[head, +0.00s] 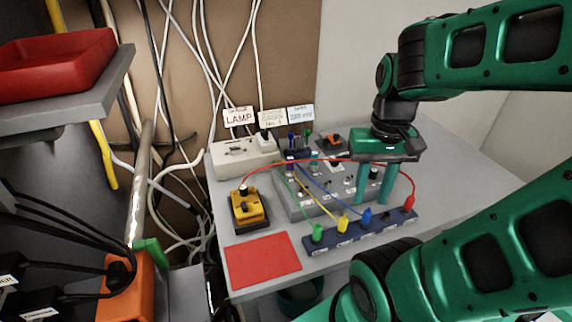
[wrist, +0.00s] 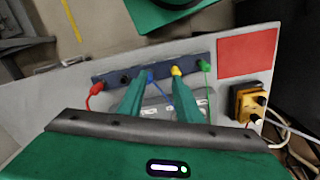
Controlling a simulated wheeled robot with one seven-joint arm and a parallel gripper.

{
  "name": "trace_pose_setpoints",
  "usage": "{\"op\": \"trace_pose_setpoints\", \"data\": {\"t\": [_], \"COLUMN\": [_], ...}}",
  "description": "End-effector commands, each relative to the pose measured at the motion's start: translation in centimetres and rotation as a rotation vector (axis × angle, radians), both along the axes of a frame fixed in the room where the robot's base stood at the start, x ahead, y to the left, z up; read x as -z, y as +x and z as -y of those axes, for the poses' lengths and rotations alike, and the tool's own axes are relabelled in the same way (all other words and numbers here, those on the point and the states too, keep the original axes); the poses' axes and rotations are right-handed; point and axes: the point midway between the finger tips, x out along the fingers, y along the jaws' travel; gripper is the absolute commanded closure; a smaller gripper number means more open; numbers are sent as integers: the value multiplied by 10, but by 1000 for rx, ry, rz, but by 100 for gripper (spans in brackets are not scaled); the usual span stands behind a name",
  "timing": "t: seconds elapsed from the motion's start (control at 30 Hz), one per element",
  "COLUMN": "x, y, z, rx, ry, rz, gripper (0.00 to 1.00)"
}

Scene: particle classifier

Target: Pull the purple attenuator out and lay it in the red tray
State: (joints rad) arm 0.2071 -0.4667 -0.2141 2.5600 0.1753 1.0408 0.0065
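A small dark purple piece (head: 290,166), which seems to be the attenuator, stands upright at the back left of the grey panel box (head: 296,208). It is small and partly crowded by cables, and I cannot make it out in the wrist view. The red tray (head: 50,62) sits on a grey shelf at the upper left of the head view. My gripper (head: 372,198) points down over the right part of the panel box, to the right of the purple piece. Its two green fingers are apart with nothing seen between them; they also show in the wrist view (wrist: 160,90).
A dark blue socket strip (head: 380,232) with coloured plugs and cables lies along the table front. A yellow device (head: 248,211) and a flat red mat (head: 262,260) are at the left. A white lamp box (head: 243,158) stands behind. Loose cables hang at the wall.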

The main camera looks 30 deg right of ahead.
Motion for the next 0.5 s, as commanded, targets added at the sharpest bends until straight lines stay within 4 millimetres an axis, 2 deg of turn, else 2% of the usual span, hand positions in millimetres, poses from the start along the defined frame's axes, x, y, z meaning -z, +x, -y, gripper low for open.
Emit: {"op": "trace_pose_setpoints", "data": {"t": [0.1,0.17,0.23,0.37,0.5], "x": [-6,-9,-13,-24,-33], "y": [-9,-4,9,46,98], "z": [0,1,-1,2,1], "rx": [13,45,109,306,567], "ry": [-3,-7,-17,-41,-61], "rz": [14,13,10,5,10], "gripper": [61,61,61,61,61]}}
